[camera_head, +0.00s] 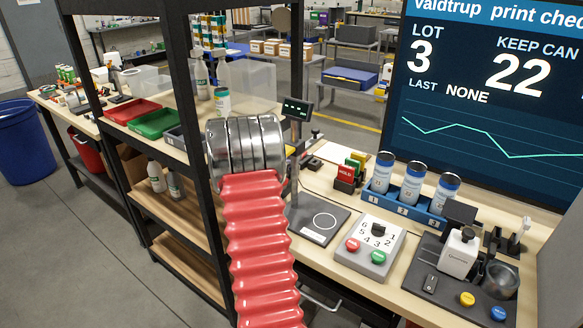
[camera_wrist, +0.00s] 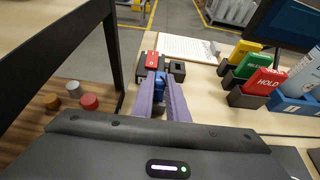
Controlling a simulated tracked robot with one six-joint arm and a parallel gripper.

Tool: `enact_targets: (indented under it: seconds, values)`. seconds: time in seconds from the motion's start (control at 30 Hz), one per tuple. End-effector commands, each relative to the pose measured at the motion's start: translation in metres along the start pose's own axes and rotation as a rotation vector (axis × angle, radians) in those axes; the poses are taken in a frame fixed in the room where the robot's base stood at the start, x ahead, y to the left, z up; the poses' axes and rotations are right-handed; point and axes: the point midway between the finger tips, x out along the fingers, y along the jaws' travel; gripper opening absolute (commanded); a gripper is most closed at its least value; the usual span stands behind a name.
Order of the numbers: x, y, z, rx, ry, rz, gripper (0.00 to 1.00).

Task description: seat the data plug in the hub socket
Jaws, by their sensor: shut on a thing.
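In the wrist view, my gripper (camera_wrist: 161,90) has two long purple fingers closed on a small blue piece, which looks like the data plug (camera_wrist: 161,80). Just beyond the fingertips sits a small dark block with a red top (camera_wrist: 152,60), and a dark grey block (camera_wrist: 177,70) stands right beside it; these look like the hub. The plug's front end is close to these blocks, but I cannot tell whether it is in a socket or short of it. In the head view my metal wrist and red arm sleeve hide the gripper and plug.
A white sheet (camera_wrist: 188,48) lies behind the blocks. Red HOLD (camera_wrist: 265,82), green and yellow card holders stand to the right, near a blue can rack (camera_head: 405,205). A dark shelf post (camera_wrist: 112,45) rises close on the left. The scale (camera_head: 318,222) and dial box (camera_head: 370,245) are on the bench.

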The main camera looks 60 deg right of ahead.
Motion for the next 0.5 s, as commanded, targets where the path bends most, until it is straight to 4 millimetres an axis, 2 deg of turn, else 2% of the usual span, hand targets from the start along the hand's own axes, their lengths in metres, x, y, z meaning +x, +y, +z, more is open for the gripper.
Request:
enact_targets:
  seconds: [0.3,0.5]
  values:
    - [-0.001,0.0,0.002,0.001,-0.001,0.0,0.0]
    - [-0.007,0.0,0.018,0.003,-0.002,0.001,0.0]
